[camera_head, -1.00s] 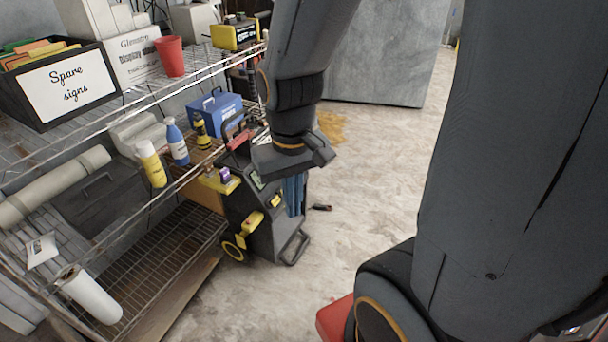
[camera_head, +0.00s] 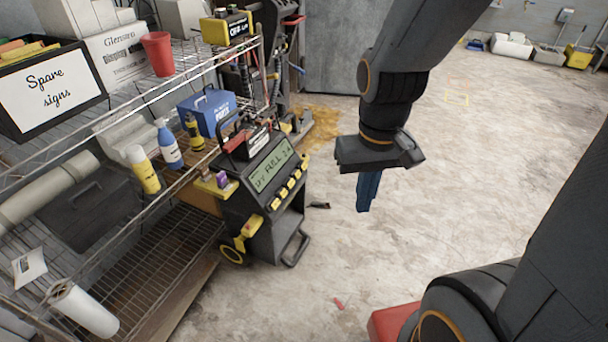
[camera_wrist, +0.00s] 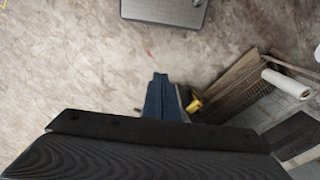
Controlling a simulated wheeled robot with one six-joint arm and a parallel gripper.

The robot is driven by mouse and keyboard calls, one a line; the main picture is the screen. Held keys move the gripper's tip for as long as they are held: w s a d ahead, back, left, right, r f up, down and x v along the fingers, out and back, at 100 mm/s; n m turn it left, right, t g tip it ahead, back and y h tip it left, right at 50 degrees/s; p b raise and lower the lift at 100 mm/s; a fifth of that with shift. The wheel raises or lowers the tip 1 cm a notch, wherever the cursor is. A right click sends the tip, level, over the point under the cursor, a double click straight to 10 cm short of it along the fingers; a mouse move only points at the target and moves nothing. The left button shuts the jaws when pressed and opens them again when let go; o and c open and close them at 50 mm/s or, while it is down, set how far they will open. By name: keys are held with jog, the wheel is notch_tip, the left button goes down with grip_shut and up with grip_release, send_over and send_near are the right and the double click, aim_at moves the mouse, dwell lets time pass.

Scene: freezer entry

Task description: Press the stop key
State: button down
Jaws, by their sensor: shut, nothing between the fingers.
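A black wheeled machine (camera_head: 277,213) with yellow parts stands on the floor against the shelf in the head view. Its sloped top has a lit display (camera_head: 272,167) and a row of yellow keys (camera_head: 289,187) below it. I cannot read which key is the stop key. My gripper (camera_head: 367,207) hangs over bare floor to the right of the machine, apart from it, with its blue fingers together and empty. In the wrist view, the closed blue fingers (camera_wrist: 160,98) point at the floor, and a small yellow part (camera_wrist: 195,105) shows beside them.
A wire shelf (camera_head: 150,223) on the left holds a red cup (camera_head: 158,53), a blue box (camera_head: 207,110), bottles and a sign box. A dark object (camera_head: 319,205) lies on the floor near the machine. Open floor spreads to the right.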

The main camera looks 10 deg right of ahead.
aim_at(298, 174)
jog(key=w+d+f+n+t+b, duration=0.1)
jog(key=w+f+n+t+b, duration=0.3)
jog(key=w+f+b, duration=0.5)
jog(key=w+d+f+n+t+b, duration=0.1)
jog(key=w+f+n+t+b, duration=0.4)
jog(key=w, duration=1.5)
jog(key=w+d+f+n+t+y+b, duration=0.1)
jog(key=w+f+n+t+b, duration=0.4)
jog(key=w+f+b, duration=0.9)
notch_tip(298, 174, down, 5)
jog(key=shift+w+d+n+b, duration=0.25)
jog(key=shift+w+n+b, duration=0.15)
jog(key=shift+w+n, duration=0.45)
jog(key=shift+a+y, duration=0.1)
jog(key=shift+y, duration=0.2)
jog(key=w+a+f+b, duration=0.4)
jog(key=a, duration=0.2)
jog(key=shift+w+f+b, duration=0.2)
jog(key=shift+f+b, duration=0.1)
jog(key=shift+f, duration=0.05)
jog(key=shift+w+a+f, duration=0.2)
jog(key=shift+a, duration=0.05)
